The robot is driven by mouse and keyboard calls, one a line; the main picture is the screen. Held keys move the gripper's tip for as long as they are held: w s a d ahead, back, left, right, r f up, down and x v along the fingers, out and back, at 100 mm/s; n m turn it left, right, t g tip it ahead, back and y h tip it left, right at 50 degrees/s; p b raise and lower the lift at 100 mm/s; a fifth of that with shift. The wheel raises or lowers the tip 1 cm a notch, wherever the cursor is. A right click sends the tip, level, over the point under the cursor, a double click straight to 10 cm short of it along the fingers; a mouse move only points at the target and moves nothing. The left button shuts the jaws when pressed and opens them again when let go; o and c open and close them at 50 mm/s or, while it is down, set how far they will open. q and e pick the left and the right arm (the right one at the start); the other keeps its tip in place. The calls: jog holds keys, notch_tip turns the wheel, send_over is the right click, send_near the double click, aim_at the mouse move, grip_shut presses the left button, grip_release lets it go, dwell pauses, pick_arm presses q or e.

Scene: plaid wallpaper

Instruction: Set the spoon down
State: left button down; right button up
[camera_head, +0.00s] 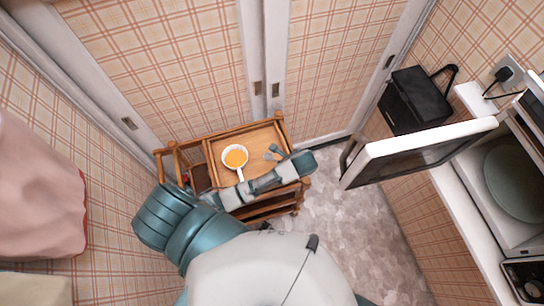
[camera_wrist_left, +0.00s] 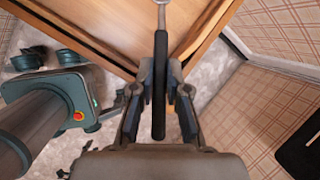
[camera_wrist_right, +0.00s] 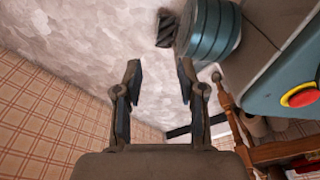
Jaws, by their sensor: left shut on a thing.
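In the left wrist view, the spoon (camera_wrist_left: 160,110) has a long black handle and a metal shaft running past the top edge; its bowl end is out of frame. My left gripper (camera_wrist_left: 160,72) is shut on the black handle. In the head view my left gripper (camera_head: 272,153) is over the right side of a wooden tray (camera_head: 217,150) on a trolley; I cannot make out the spoon there. My right gripper (camera_wrist_right: 160,68) is open and empty above the grey floor in the right wrist view.
A white bowl (camera_head: 234,149) of orange food, with a white handle-like part, stands on the tray. An open microwave door (camera_head: 420,150) juts out at the right, near a black appliance (camera_head: 415,100). A pink cloth-like thing (camera_head: 40,190) lies at the left. Grey floor is free right of the trolley.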

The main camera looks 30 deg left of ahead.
pick_arm(q)
jog(key=s+d+f+m+t+y, duration=0.2)
jog(key=s+f+m+t+y, duration=0.1)
jog(key=s+f+m, duration=0.4)
jog(key=b, duration=0.2)
send_over(272, 163)
jog(key=shift+d+f+t, duration=0.2)
jog(key=shift+f+t, duration=0.15)
jog(key=shift+t, duration=0.05)
jog(key=shift+w+a+f+b, duration=0.1)
jog(key=shift+a+f+b, duration=0.05)
jog(key=shift+b, duration=0.15)
notch_tip(272, 163, down, 3)
jog(key=shift+a+f+b, duration=0.1)
jog(key=shift+f+b, duration=0.1)
jog(key=shift+b, duration=0.35)
jog(key=c, duration=1.2)
grip_release()
jog(key=shift+o, duration=0.2)
pick_arm(e)
jog(key=w+a+r, duration=0.1)
jog(key=w+r, duration=0.5)
jog(key=w, duration=0.2)
jog(key=shift+a+t, duration=0.3)
jog(key=shift+a, duration=0.05)
pick_arm(q)
jog(key=shift+r, duration=0.1)
